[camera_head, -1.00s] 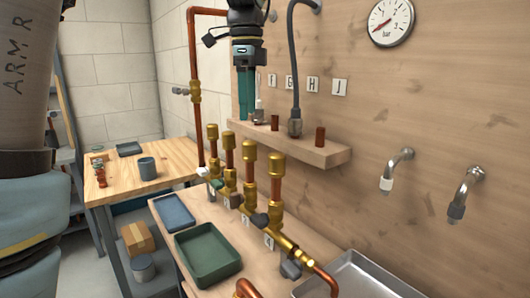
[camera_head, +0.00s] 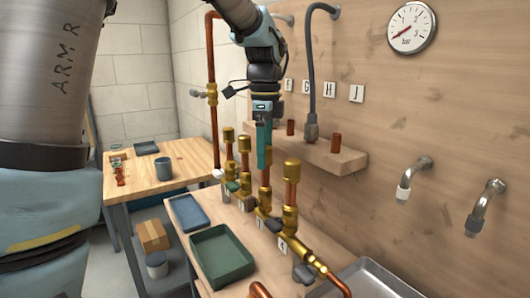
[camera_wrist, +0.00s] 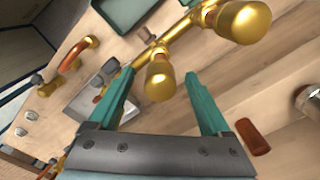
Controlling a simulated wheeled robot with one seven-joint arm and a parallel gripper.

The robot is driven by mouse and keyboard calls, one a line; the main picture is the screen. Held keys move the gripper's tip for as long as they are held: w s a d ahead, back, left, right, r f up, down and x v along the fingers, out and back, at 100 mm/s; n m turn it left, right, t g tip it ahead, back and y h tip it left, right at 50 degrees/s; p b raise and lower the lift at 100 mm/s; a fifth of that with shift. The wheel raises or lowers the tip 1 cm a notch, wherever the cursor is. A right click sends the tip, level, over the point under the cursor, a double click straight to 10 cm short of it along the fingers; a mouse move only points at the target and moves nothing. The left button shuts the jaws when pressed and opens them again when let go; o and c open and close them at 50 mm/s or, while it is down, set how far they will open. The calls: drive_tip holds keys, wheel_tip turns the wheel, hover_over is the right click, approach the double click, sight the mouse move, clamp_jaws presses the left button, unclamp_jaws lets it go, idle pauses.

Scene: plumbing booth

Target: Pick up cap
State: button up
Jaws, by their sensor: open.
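Several brass caps top upright copper risers on the bench manifold: one at the front (camera_head: 292,169), one at the far end (camera_head: 229,134), one beside it (camera_head: 244,144). Another riser (camera_head: 265,185) stands directly below my gripper (camera_head: 264,166), whose fingers cover its top in the head view. In the wrist view my open fingers (camera_wrist: 161,75) point down on either side of a brass cap (camera_wrist: 158,84), with visible space on both sides. A larger-looking brass cap (camera_wrist: 242,22) is above and right of the fingers. Whether the fingertips are level with the cap is unclear.
A green tray (camera_head: 222,257), a blue tray (camera_head: 188,213) and a metal tray (camera_head: 375,280) are on the bench. Neighbouring risers stand close to my gripper.

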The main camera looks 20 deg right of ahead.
drive_tip(key=shift+c, duration=0.3)
clamp_jaws()
drive_tip(key=shift+r, duration=0.1)
wheel_tip(320, 180, up, 10)
drive_tip(key=shift+f, duration=0.1)
drive_tip(key=shift+r+p, duration=1.9)
drive_tip(key=shift+r, duration=0.45)
